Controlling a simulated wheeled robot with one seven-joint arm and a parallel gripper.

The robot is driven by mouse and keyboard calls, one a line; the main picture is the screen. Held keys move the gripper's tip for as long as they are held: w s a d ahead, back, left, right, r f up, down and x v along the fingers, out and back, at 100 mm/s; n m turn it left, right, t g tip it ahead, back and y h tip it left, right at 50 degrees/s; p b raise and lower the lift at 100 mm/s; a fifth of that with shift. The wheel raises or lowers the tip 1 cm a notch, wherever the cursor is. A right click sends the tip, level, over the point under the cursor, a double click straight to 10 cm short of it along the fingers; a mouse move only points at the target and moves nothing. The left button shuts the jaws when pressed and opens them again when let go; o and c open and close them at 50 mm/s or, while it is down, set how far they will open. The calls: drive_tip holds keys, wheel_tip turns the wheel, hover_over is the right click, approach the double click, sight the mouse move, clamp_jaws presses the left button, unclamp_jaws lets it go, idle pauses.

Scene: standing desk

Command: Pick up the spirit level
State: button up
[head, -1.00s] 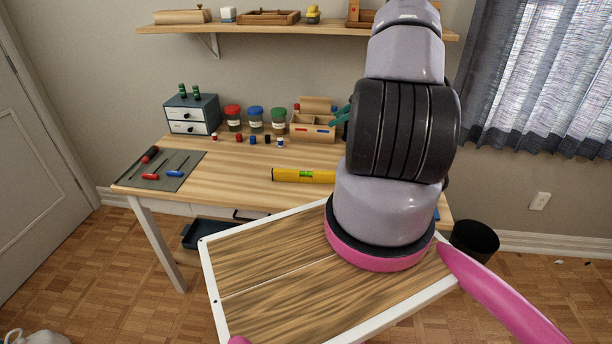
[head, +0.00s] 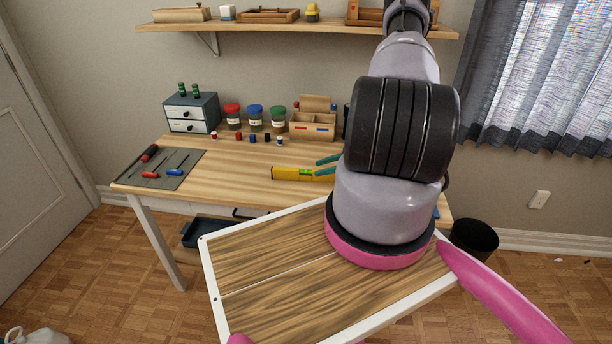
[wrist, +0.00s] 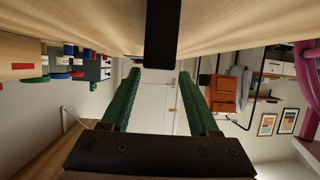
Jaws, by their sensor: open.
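The yellow spirit level (head: 290,173) lies on the desk toward its front edge, with a green vial in its middle. Its right end is hidden behind my arm. My gripper (head: 320,167) shows only as teal fingertips beside the arm, at the level's right part. One finger appears just behind the level and the other overlaps its visible right part; I cannot tell if they touch it. In the wrist view my gripper (wrist: 160,76) is open, its two green fingers apart with nothing seen between them. A dark bar (wrist: 162,35) hangs into that view; I cannot tell what it is.
The wooden desk (head: 230,165) is clear left of the level. A tool mat (head: 140,178) lies at its left end. Jars (head: 255,118), small pots, a drawer box (head: 190,113) and a wooden organizer (head: 313,125) stand along the back. A shelf (head: 240,27) hangs above.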

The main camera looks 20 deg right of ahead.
sight(310, 170)
drive_tip(key=x, duration=0.4)
drive_tip(key=shift+w+a+f, duration=0.1)
drive_tip(key=shift+w+f, duration=0.1)
drive_tip(key=shift+w, duration=0.1)
clamp_jaws()
drive_tip(key=shift+r, duration=0.1)
